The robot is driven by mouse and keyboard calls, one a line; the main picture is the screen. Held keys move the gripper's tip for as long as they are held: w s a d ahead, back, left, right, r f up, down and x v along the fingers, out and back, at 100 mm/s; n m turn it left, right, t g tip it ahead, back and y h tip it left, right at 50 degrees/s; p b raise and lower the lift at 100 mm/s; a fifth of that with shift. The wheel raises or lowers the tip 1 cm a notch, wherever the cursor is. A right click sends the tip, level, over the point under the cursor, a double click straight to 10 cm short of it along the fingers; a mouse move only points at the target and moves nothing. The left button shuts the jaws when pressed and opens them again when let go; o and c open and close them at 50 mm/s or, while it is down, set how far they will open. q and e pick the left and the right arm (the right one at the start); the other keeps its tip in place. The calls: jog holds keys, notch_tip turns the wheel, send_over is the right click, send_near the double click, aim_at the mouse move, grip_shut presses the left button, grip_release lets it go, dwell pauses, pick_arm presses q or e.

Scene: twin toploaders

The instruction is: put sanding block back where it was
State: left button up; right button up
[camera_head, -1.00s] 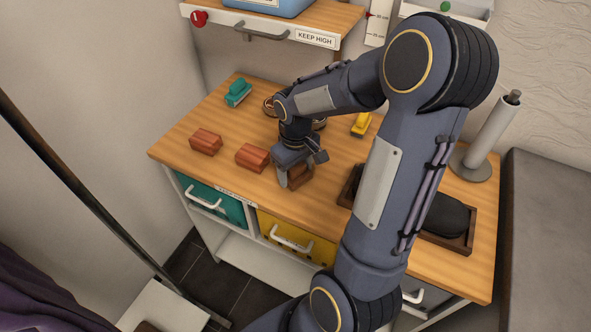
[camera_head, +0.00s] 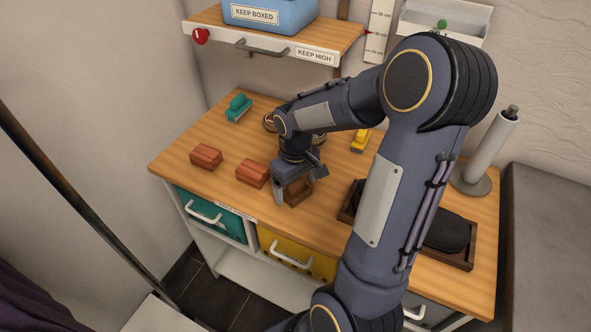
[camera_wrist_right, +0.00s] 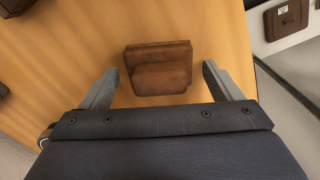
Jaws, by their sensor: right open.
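A brown block (camera_head: 297,191), which looks like the sanding block, sits on the wooden worktop (camera_head: 180,140) near its front edge. In the right wrist view the block (camera_wrist_right: 160,70) shows a raised top on a slightly wider base. My right gripper (camera_head: 299,187) points down over it. In the right wrist view the open fingers (camera_wrist_right: 160,78) stand on either side of the block, with visible gaps on both sides. Two similar reddish-brown blocks (camera_head: 206,157) (camera_head: 252,173) lie to the left on the worktop. My left gripper is not in view.
A teal tool (camera_head: 238,107) and a yellow tool (camera_head: 360,141) stand further back. A wooden tray (camera_head: 468,262) with a dark object and a roll holder (camera_head: 487,150) are at right. Teal (camera_head: 215,213) and yellow (camera_head: 300,258) drawers are below. A shelf (camera_head: 215,20) overhangs the back.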

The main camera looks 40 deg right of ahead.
aim_at(295, 183)
notch_tip(295, 183, up, 11)
jog(key=shift+f+p, duration=0.1)
jog(key=shift+p, duration=0.25)
jog(key=s+a+m+t+y, duration=0.1)
jog(key=s+a+t+y, duration=0.2)
jog(key=s+a, duration=1)
jog(key=shift+a+r+m+t+y, duration=0.35)
jog(key=shift+a+t, duration=0.5)
jog(key=shift+t, duration=0.45)
jog(key=shift+s+f, duration=0.1)
